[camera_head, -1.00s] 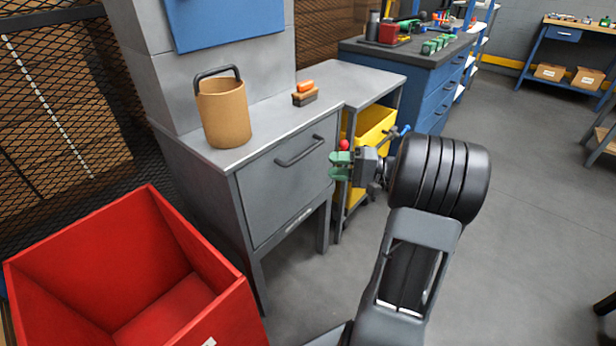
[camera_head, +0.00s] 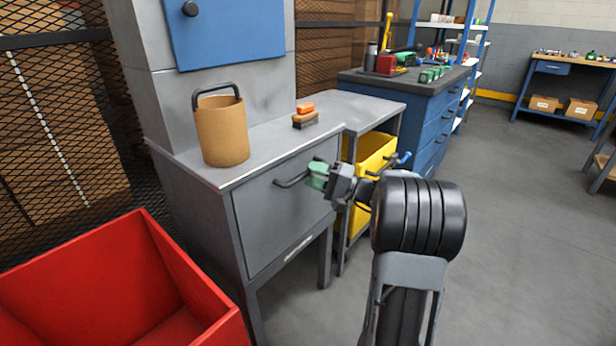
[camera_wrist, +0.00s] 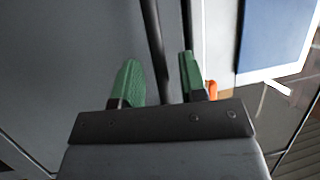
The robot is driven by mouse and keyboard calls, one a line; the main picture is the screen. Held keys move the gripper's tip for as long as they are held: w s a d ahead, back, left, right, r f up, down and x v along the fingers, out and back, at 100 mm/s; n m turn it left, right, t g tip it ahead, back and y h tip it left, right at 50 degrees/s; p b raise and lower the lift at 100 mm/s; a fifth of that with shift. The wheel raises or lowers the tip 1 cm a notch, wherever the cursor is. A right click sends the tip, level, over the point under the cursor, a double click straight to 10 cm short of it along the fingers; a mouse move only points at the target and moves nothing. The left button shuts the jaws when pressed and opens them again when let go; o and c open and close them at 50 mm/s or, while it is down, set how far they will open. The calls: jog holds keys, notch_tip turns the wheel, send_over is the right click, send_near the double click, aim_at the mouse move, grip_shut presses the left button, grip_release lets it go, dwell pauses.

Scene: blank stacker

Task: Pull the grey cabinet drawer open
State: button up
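The grey cabinet drawer (camera_head: 288,213) has a plain front with a dark bar handle (camera_head: 291,181) near its top edge. The drawer front looks flush with the cabinet. In the wrist view, the two green fingers of my gripper (camera_wrist: 160,85) are spread apart. Whether a finger touches the bar is not clear.
A tan bucket (camera_head: 222,130) and a brush with an orange top (camera_head: 305,115) stand on the cabinet top. A red bin (camera_head: 90,275) is at the front left. A yellow bin (camera_head: 372,155) sits right of the cabinet.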

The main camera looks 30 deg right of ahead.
jog(key=shift+x, duration=1)
grip_shut()
